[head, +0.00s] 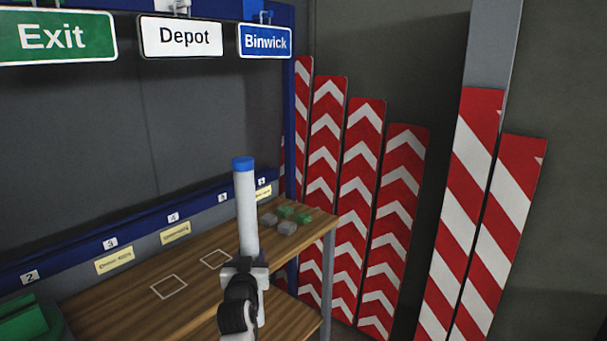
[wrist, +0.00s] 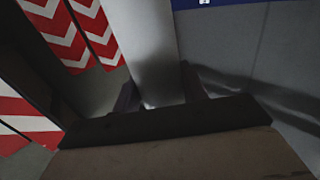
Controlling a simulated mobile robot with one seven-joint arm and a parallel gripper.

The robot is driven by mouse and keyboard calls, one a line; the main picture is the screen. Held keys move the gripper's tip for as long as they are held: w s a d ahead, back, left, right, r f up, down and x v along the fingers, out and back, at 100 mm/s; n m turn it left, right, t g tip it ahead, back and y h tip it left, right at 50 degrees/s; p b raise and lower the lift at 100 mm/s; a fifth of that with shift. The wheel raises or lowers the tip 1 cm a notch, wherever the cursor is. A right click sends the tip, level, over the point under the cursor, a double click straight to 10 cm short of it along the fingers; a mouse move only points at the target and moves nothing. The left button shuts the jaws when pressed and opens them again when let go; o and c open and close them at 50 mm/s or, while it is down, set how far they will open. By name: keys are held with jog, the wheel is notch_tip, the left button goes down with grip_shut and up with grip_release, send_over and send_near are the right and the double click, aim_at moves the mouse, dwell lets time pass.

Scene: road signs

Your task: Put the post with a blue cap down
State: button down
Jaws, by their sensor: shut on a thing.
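The white post with a blue cap (head: 246,205) stands upright in my gripper (head: 246,268), cap at the top. My gripper is shut on its lower part. In the head view the post is in front of the wooden bench top (head: 130,300), near its right end; whether its foot touches anything is hidden. In the wrist view the pale post (wrist: 152,50) rises between the two dark fingers (wrist: 160,95). Two white square outlines are marked on the bench, one (head: 169,287) left of the other (head: 216,259).
Small green and grey blocks (head: 287,228) lie at the bench's back right. Red and white striped boards (head: 395,230) lean against the wall at right. Signs reading Exit (head: 55,38), Depot (head: 180,37) and Binwick (head: 265,41) hang above. A green object (head: 25,320) is at lower left.

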jog(key=s+d+f+b, duration=0.1)
jog(key=s+d+f, duration=0.15)
jog(key=f, duration=0.55)
jog(key=s+d+f+b, duration=0.1)
jog(key=d+f, duration=0.2)
jog(key=f, duration=0.4)
jog(key=s+d+f+b, duration=0.1)
jog(key=s+d+f, duration=0.1)
jog(key=f, duration=0.6)
jog(key=s+d+f+b, duration=0.1)
jog(key=s+d+f, duration=0.2)
jog(key=s+f, duration=0.4)
jog(key=s+d+f+b, duration=0.1)
jog(key=s+d+f, duration=0.2)
jog(key=s+f, duration=0.4)
notch_tip(320, 180, down, 3)
jog(key=shift+s+d+f, duration=0.2)
jog(key=shift+s, duration=0.05)
jog(key=shift+s, duration=0.15)
